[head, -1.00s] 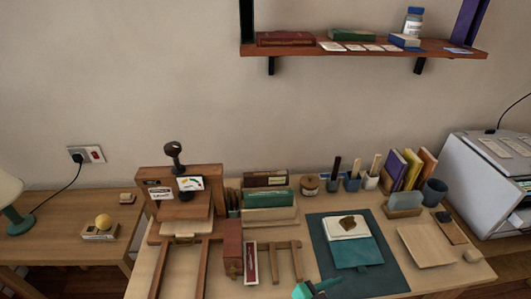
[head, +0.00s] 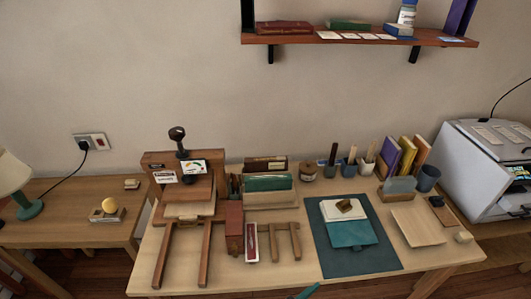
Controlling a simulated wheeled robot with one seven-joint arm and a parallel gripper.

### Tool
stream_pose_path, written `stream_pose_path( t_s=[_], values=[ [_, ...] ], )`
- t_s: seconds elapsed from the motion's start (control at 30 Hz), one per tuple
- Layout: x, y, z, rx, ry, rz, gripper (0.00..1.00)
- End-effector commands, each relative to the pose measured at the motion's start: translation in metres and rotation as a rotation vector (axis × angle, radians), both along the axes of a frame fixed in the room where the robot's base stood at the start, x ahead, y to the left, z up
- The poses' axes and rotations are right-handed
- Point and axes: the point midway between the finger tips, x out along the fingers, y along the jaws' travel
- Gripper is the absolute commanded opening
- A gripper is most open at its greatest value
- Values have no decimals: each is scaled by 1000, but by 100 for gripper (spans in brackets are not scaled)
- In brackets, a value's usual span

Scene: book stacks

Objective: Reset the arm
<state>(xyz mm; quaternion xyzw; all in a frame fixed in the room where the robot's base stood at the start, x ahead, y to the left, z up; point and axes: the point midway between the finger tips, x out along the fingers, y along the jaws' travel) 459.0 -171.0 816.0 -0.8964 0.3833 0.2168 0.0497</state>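Only a thin teal sliver (head: 308,292) shows at the bottom edge of the head view, in front of the worktable. It looks like part of my arm or gripper. The fingertips cannot be made out, so whether the gripper is open or shut is hidden. No held object is visible. The wooden worktable (head: 290,275) stands in front of me, with a dark teal mat (head: 375,262) near the sliver.
A wooden press (head: 184,187) stands at the table's left. A green folded piece (head: 350,234) and a small stack (head: 343,209) lie on the mat. A wooden board (head: 418,227) lies to the right. A wall shelf (head: 350,40) hangs above. A grey machine (head: 490,165) stands far right.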

Motion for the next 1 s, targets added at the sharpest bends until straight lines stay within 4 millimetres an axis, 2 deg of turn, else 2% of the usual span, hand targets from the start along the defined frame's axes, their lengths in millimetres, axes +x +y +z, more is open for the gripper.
stream_pose_path(
  t_s=[0.23,0.47,0.7,0.83,1.0],
  values=[
    [-34,54,-34,10,43,266,57],
    [-83,107,-44,23,26,506,57],
    [-141,150,-25,30,-47,686,57],
    [-173,165,-5,26,-102,748,57],
    [-207,172,25,10,-170,787,57]
  ],
)
